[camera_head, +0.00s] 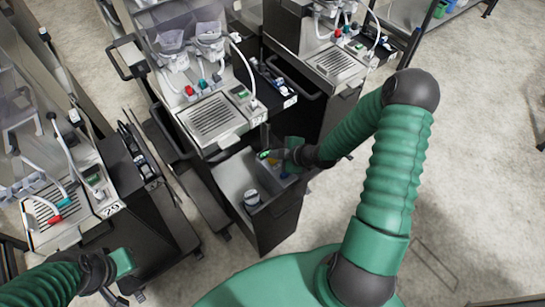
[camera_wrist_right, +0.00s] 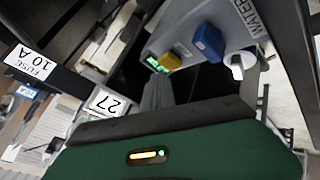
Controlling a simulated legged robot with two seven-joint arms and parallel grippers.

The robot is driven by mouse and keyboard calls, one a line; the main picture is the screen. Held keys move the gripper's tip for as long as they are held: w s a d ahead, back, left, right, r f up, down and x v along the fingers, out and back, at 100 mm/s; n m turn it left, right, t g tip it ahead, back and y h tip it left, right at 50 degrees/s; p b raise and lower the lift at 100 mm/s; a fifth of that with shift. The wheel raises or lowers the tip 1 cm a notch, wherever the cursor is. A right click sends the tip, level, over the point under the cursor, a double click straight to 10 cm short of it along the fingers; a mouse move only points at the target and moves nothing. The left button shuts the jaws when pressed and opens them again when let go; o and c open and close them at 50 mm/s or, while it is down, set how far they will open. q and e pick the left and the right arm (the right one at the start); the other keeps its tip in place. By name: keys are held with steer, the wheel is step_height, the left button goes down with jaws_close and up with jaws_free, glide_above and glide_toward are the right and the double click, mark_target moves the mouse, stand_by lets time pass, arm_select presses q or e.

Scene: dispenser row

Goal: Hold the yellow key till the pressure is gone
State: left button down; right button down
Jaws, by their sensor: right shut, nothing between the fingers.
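The yellow key (camera_wrist_right: 170,62) shows in the right wrist view on a grey panel, beside a small lit green display (camera_wrist_right: 156,65). A blue key (camera_wrist_right: 208,42) and a white round knob (camera_wrist_right: 238,62) sit to its right, near a WATER label. In the head view my right gripper (camera_head: 268,155) is shut and empty, at the front of the middle dispenser marked 27 (camera_head: 210,118). Whether it touches the yellow key cannot be told; the arm and gripper hide much of that spot. My left gripper (camera_head: 121,264) is at the lower left, away from the key; its jaw state is unclear.
Another dispenser (camera_head: 52,212) stands at the left and one (camera_head: 338,62) at the back right. The floor (camera_head: 480,180) at the right is clear.

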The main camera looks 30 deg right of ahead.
mark_target(275, 160)
steer(key=shift+r, duration=0.2)
step_height(275, 160, up, 5)
steer(key=p, duration=0.4)
stand_by(0.4)
